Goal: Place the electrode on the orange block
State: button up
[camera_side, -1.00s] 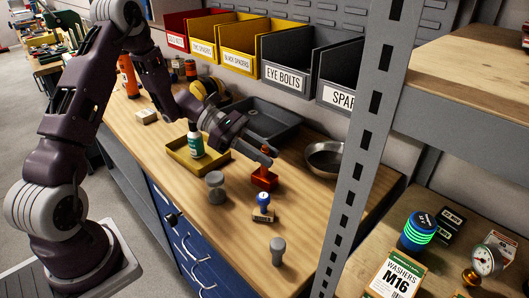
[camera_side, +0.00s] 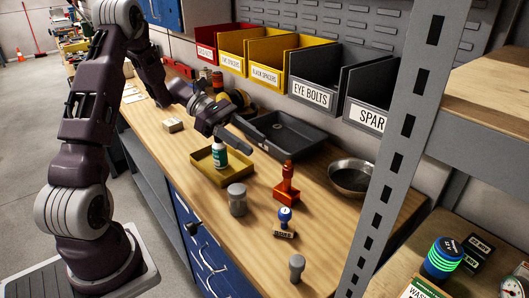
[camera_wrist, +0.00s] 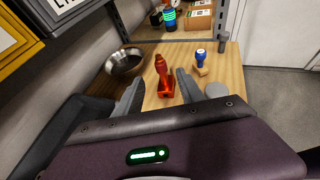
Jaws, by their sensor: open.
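The orange block (camera_side: 286,195) sits on the wooden bench, right of the yellow tray. An upright orange-red piece (camera_side: 288,171), which looks like the electrode, stands on top of it. In the wrist view the block (camera_wrist: 166,91) and the upright piece (camera_wrist: 160,65) show ahead, between my fingers in the picture. My gripper (camera_side: 250,139) is left of and apart from them, above the bench by the grey tray. Its two fingers (camera_wrist: 160,84) are spread with nothing between them. The exact contact between piece and block is too small to judge.
A yellow tray (camera_side: 207,174) holds a green-and-white bottle (camera_side: 219,155). A grey cylinder (camera_side: 237,200), a blue-handled stamp (camera_side: 285,217) and a small grey peg (camera_side: 296,267) stand in front. A metal bowl (camera_side: 352,177) and dark tray (camera_side: 300,142) lie behind. A shelf post (camera_side: 395,160) rises at right.

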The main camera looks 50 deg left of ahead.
jog(key=s+d+r+m+g+y, duration=0.45)
jog(key=s+d+r+m, duration=0.25)
jog(key=s+d+m, duration=0.3)
jog(key=s+d+r+m+t+y, duration=0.2)
jog(key=s+m+t+y, duration=0.2)
jog(key=s+m+y, duration=0.4)
jog(key=s+m, duration=0.4)
jog(key=s, duration=0.1)
jog(key=shift+r+t, duration=0.25)
jog(key=shift+t, duration=0.1)
